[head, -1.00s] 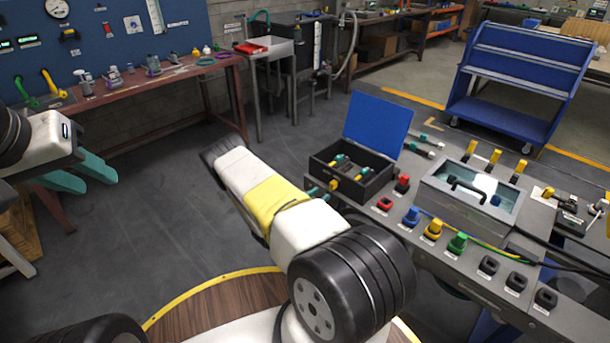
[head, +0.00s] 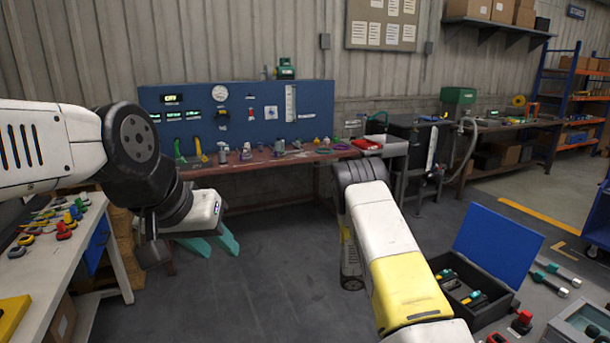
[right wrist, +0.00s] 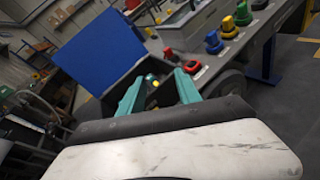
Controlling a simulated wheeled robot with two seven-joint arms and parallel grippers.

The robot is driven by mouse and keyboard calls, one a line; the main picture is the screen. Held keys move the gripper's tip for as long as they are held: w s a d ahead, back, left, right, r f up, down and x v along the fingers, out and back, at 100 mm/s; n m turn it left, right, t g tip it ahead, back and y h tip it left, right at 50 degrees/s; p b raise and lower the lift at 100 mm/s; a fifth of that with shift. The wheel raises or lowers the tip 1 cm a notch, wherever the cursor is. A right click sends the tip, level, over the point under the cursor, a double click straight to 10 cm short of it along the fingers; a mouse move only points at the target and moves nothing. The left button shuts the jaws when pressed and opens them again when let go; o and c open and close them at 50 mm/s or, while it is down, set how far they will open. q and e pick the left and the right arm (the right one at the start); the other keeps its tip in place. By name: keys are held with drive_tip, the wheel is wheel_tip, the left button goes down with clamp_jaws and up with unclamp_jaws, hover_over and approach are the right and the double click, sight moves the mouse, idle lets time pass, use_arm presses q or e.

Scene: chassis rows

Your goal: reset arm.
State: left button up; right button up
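My left gripper (head: 212,246) hangs at the left of the head view, with its two teal fingers apart and nothing between them. It is over open floor, in front of the red-brown bench. My right arm (head: 400,285), white with a yellow band, rises in the middle of the head view; its gripper is mostly hidden there. In the right wrist view my right gripper (right wrist: 157,88) has its teal fingers apart at the open black box (right wrist: 122,84). A dark thing with a yellow end (right wrist: 151,84) shows between the fingers; I see no grip on it.
The black box with raised blue lid (head: 497,246) stands close right of my right arm. The red-brown bench (head: 270,163) and blue panel (head: 236,110) are behind. A white table (head: 60,262) with coloured connectors is at left, below my left arm. The floor between is clear.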

drive_tip(key=s+a+r+m+t+y, duration=0.2)
drive_tip(key=s+a+r+m+y, duration=0.2)
drive_tip(key=s+a+r, duration=0.3)
drive_tip(key=s+a+r+m+t+y, duration=0.2)
drive_tip(key=s+a+r+m+y, duration=0.3)
drive_tip(key=r, duration=1)
drive_tip(key=s+a+r+m+t+y, duration=0.2)
drive_tip(key=s+a+r+m+y, duration=0.2)
drive_tip(key=s+a+r+y, duration=0.4)
drive_tip(key=s+a+r, duration=0.3)
drive_tip(key=s, duration=0.1)
drive_tip(key=shift+s+a+r, duration=0.15)
drive_tip(key=shift+a, duration=0.05)
drive_tip(key=shift+d, duration=0.1)
